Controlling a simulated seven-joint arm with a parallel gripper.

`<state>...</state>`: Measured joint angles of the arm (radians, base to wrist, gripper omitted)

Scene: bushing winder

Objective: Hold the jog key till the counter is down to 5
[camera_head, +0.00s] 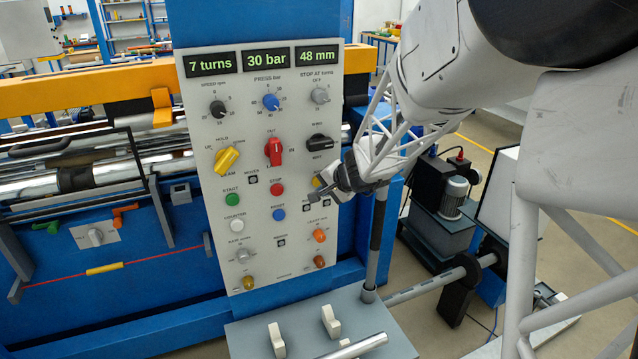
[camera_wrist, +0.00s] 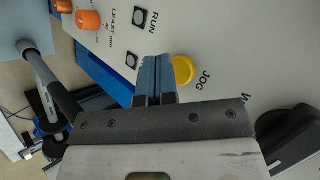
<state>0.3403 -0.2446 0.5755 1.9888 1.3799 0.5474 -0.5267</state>
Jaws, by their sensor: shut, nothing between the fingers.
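The counter display (camera_head: 209,63) at the top left of the grey panel reads "7 turns". The jog key is a round yellow button (camera_wrist: 184,70) beside the word JOG in the wrist view. In the head view the jog key (camera_head: 317,181) is partly hidden by my gripper (camera_head: 318,196). My gripper is shut and empty, in front of the panel's right side. In the wrist view its fingertips (camera_wrist: 154,62) appear right beside the yellow button, overlapping its edge at most slightly. I cannot tell whether they touch the button or the panel.
Other displays read "30 bar" (camera_head: 267,58) and "48 mm" (camera_head: 317,55). Near my gripper are a black wind switch (camera_head: 319,143), a red stop button (camera_head: 277,189), a blue reset button (camera_head: 279,214) and an orange knob (camera_head: 319,236). A grey post (camera_head: 377,235) stands at the panel's right.

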